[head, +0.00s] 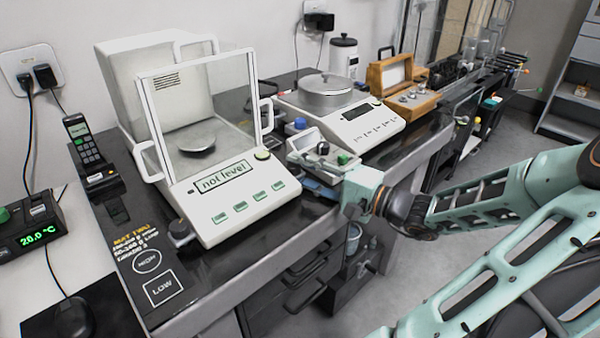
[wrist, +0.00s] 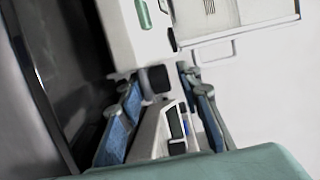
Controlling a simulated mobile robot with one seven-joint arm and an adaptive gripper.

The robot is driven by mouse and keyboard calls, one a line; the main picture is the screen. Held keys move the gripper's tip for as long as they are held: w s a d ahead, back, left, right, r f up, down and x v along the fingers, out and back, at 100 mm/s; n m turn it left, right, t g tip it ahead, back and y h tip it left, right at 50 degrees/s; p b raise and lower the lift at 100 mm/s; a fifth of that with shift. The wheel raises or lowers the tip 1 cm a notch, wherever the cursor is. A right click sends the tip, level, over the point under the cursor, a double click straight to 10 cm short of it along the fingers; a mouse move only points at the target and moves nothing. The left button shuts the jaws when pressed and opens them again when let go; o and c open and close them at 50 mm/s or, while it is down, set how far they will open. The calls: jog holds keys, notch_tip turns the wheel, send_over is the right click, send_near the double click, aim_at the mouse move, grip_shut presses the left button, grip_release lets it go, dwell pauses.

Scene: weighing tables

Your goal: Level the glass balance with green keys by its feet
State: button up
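The glass balance with green keys (head: 236,207) stands on the dark bench, its display (head: 223,177) reading "not level". A dark foot knob (head: 181,233) shows under its front left corner. My gripper (head: 318,170) is right of the balance, pointing left towards its right side. In the wrist view, my gripper (wrist: 160,85) has its two blue-padded fingers apart, with a dark knob (wrist: 155,78) between the tips, beside the white balance body (wrist: 128,35). It looks like a foot; I cannot tell whether a finger touches it. The head view hides this spot.
A second balance (head: 352,117) with a round metal pan cover stands behind, with a wooden weight box (head: 402,85) beyond. A small grey device (head: 306,139) sits close behind my gripper. A phone (head: 82,140) and a green readout (head: 40,237) are at left. Floor is clear at right.

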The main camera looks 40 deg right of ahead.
jog(key=shift+w, duration=0.1)
grip_shut()
jog(key=shift+a+r, duration=0.1)
jog(key=shift+a+m+t+h+p, duration=0.1)
jog(key=shift+m+t+h+p, duration=0.2)
jog(key=shift+m+h+p, duration=0.45)
jog(key=shift+a+m+h, duration=0.1)
jog(key=shift+m+h, duration=0.55)
jog(key=shift+h, duration=0.7)
grip_release()
